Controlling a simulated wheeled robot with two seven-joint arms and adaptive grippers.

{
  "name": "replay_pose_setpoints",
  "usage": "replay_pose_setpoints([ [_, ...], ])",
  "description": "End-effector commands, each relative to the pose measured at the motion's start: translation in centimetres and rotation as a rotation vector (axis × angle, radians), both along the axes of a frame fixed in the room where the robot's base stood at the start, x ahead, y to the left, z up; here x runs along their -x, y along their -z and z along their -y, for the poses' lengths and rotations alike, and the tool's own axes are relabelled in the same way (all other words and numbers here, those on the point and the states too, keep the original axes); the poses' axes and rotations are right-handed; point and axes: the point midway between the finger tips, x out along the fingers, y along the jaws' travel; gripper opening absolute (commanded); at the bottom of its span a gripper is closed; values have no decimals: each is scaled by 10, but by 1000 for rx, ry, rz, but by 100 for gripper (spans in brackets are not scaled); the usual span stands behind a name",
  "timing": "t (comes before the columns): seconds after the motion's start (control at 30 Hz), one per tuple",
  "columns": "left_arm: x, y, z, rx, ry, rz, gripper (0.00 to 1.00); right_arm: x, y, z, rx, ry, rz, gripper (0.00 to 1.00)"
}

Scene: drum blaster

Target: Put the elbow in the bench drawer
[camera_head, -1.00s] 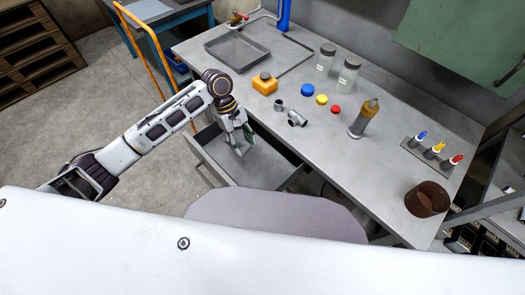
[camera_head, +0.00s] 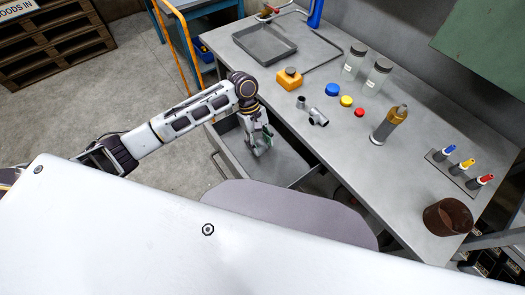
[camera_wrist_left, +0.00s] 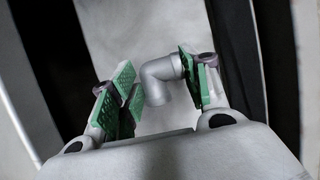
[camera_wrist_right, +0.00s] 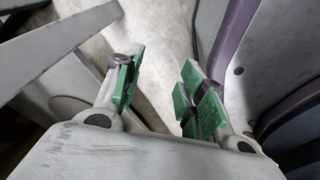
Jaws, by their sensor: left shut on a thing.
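The bench drawer (camera_head: 284,166) is pulled out below the front edge of the bench. My left gripper (camera_head: 260,149) points down into the drawer. In the left wrist view the grey elbow (camera_wrist_left: 158,82), a bent pipe piece, lies between the green pads of my left gripper (camera_wrist_left: 160,85), which is shut on it. The pale drawer floor (camera_wrist_left: 165,22) shows beneath it; whether the elbow touches the floor cannot be told. In the head view the elbow is hidden by the fingers. My right gripper (camera_wrist_right: 158,92) is open and empty, away from the bench top.
On the bench (camera_head: 345,155) stand a grey tray (camera_head: 264,45), an orange container (camera_head: 289,79), two grey fittings (camera_head: 318,117), coloured caps (camera_head: 346,101), glass jars (camera_head: 377,76), a bottle (camera_head: 389,124) and a brown pot (camera_head: 447,217).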

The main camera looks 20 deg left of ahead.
Motion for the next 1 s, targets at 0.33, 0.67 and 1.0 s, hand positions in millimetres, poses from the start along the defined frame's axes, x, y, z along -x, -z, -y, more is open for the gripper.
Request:
replay_pose_setpoints([
  [0.33, 0, 22, 0, 2, 1, 0, 17, -22, -7, -10, -12, 2, 25, 40],
  [0.67, 0, 27, 0, 0, 0, -1, 17, -13, -3, -9, -10, 4, 12, 40],
  [1.0, 0, 59, 0, 0, 0, 0, 17, -26, -6, -15, -16, 5, 25, 40],
])
